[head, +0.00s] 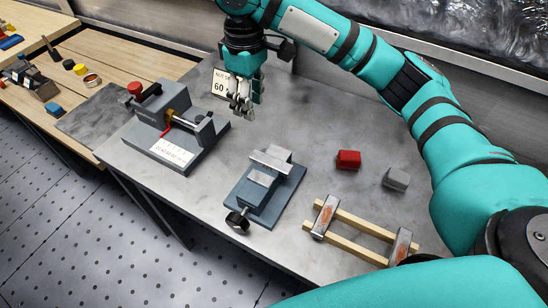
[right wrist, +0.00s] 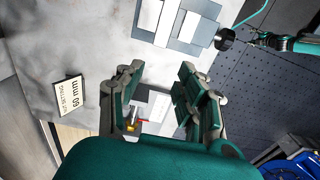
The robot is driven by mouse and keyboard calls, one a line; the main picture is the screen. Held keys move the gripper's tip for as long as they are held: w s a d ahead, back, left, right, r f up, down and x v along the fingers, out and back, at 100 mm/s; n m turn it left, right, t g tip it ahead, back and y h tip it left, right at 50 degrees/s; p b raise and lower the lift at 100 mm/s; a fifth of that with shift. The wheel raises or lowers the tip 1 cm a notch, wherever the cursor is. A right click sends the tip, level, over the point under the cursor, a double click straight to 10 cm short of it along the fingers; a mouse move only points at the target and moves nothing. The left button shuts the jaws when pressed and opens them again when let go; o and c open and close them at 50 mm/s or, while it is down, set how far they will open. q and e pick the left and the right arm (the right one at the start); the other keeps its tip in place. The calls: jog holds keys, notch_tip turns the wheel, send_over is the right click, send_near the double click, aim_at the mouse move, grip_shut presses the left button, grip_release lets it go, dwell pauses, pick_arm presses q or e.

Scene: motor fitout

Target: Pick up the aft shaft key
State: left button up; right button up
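I cannot pick out the aft shaft key for certain in either view. My right gripper (head: 241,103) hangs above the bench beside the grey fixture (head: 188,128), which has a red knob, a brass-coloured part and a red lever. In the right wrist view the fingers of my right gripper (right wrist: 160,95) stand wide apart with nothing held between them. The fixture (right wrist: 152,108) shows beyond the gap, partly hidden by the fingers and palm.
A blue-grey vise (head: 265,185) stands mid-bench. To its right are a red block (head: 348,160), a grey block (head: 396,179) and wooden rails (head: 358,232) with metal end pieces. A 60 mm sign (head: 219,84) stands behind my right gripper. Wooden benches (head: 115,62) are at left.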

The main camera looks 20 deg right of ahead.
jog(key=p, duration=0.2)
send_over(255, 154)
notch_tip(255, 154, down, 11)
jog(key=shift+r, duration=0.1)
notch_tip(255, 154, down, 5)
jog(key=shift+r+p, duration=0.15)
jog(key=shift+p, duration=0.95)
jog(key=shift+f, duration=0.45)
grip_shut()
jog(key=shift+r, duration=0.1)
